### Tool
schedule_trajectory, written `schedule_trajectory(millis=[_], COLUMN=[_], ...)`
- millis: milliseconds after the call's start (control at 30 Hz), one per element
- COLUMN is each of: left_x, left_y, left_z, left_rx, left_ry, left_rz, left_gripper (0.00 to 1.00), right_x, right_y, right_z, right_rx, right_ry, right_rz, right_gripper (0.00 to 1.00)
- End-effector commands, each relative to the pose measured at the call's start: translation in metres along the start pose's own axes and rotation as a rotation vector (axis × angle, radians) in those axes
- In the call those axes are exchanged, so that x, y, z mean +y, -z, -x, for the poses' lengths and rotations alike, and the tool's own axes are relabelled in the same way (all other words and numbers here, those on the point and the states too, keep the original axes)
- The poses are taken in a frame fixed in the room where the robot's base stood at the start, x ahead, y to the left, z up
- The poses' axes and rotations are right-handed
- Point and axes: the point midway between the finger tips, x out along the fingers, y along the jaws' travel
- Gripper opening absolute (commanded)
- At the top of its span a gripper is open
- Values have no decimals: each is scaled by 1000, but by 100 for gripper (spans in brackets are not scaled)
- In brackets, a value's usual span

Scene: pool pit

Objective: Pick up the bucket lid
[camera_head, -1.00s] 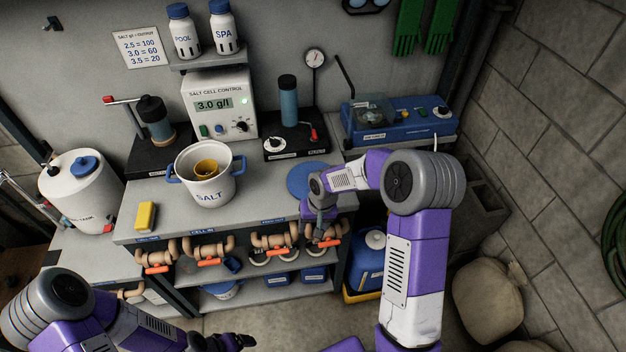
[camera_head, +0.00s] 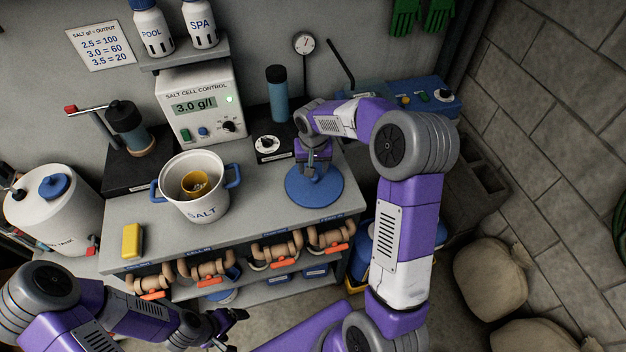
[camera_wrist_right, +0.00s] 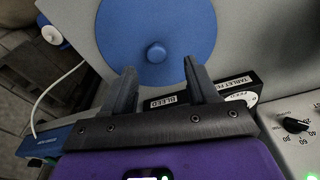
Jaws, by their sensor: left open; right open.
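The bucket lid is a flat round blue disc (camera_head: 314,190) lying on the right part of the grey bench top. In the right wrist view the lid (camera_wrist_right: 180,25) shows a small round knob (camera_wrist_right: 156,52) near its middle. My right gripper (camera_head: 314,173) is over the lid in the head view. In the wrist view its fingers (camera_wrist_right: 160,78) are apart, with the knob just beyond and between the tips, nothing held. The white salt bucket (camera_head: 203,195) stands open on the bench with a yellow scoop (camera_head: 194,183) inside. My left gripper (camera_head: 232,322) is open and empty, low in front of the bench.
A yellow block (camera_head: 132,240) lies at the bench's front left. The salt cell control box (camera_head: 203,105) and a black stand with a blue cylinder (camera_head: 277,92) stand behind. Pipes with orange-handled valves (camera_head: 274,252) run below the front edge.

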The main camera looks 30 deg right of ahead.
Motion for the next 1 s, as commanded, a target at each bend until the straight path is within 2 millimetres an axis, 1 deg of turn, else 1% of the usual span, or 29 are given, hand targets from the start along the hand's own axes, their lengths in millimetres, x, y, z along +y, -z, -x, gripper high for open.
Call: schedule_trajectory(millis=[33,100,233,367,533,567,933,1000], left_x=[-1,-1,-2,-2,-2,-2,-2,-2], left_y=[0,0,1,1,1,1,1,1], left_z=[-2,-3,-5,-6,-5,-5,-5,-5], left_rx=[0,1,1,1,1,1,1,1], left_ry=[0,0,0,0,0,0,0,0], left_rz=[0,0,0,0,0,0,0,0], left_gripper=[83,83,83,83,83,83,83,83], right_x=[2,5,5,5,5,5,5,5], right_y=[-2,-4,-4,-4,-4,-4,-4,-3], right_z=[-10,-21,-38,-43,-43,-43,-43,-43], right_rx=[-5,-5,-3,-1,-1,-1,0,0], right_ry=[-1,-1,-1,1,1,1,1,1], right_rz=[0,-1,2,1,1,1,1,1], right_gripper=[59,59,59,59,59,57,0,0])
